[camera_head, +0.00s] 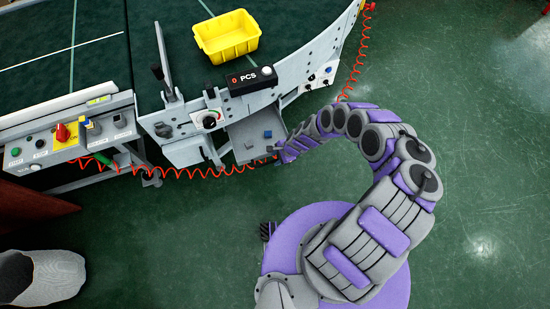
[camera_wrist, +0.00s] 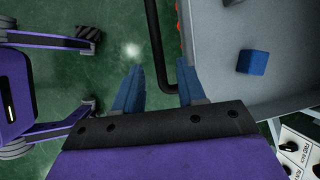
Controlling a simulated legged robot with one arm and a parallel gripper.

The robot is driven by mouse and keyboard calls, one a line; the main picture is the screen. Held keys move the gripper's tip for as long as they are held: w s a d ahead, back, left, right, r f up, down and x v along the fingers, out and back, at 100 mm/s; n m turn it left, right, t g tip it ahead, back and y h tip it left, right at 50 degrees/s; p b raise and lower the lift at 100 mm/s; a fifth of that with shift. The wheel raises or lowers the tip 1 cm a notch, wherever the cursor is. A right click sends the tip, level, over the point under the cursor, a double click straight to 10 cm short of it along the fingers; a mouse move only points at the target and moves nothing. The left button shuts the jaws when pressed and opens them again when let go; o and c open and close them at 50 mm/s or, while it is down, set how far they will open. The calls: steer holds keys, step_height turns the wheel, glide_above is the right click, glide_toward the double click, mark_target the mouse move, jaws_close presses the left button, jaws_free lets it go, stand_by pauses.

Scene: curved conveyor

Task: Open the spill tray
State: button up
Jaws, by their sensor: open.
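The spill tray (camera_head: 238,128) is a grey, shallow tray under the conveyor's edge, and small cubes lie in it. In the wrist view the tray (camera_wrist: 215,85) fills the upper right, with one blue cube (camera_wrist: 253,63) on its floor. A black bar handle (camera_wrist: 155,45) runs along the tray's outer side. My gripper (camera_wrist: 159,66) is open, with its two blue fingers on either side of the handle's near end. I cannot tell whether they touch it. In the head view my gripper (camera_head: 281,152) is at the tray's right front corner.
A yellow bin (camera_head: 227,36) sits on the green conveyor (camera_head: 185,45). A PCS counter box (camera_head: 252,79) and a dial (camera_head: 209,121) are above the tray. A control panel (camera_head: 70,138) is at left. A red coiled cable (camera_head: 190,172) hangs below. The floor at right is clear.

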steer(key=p+v, duration=0.8)
steer(key=v, duration=0.7)
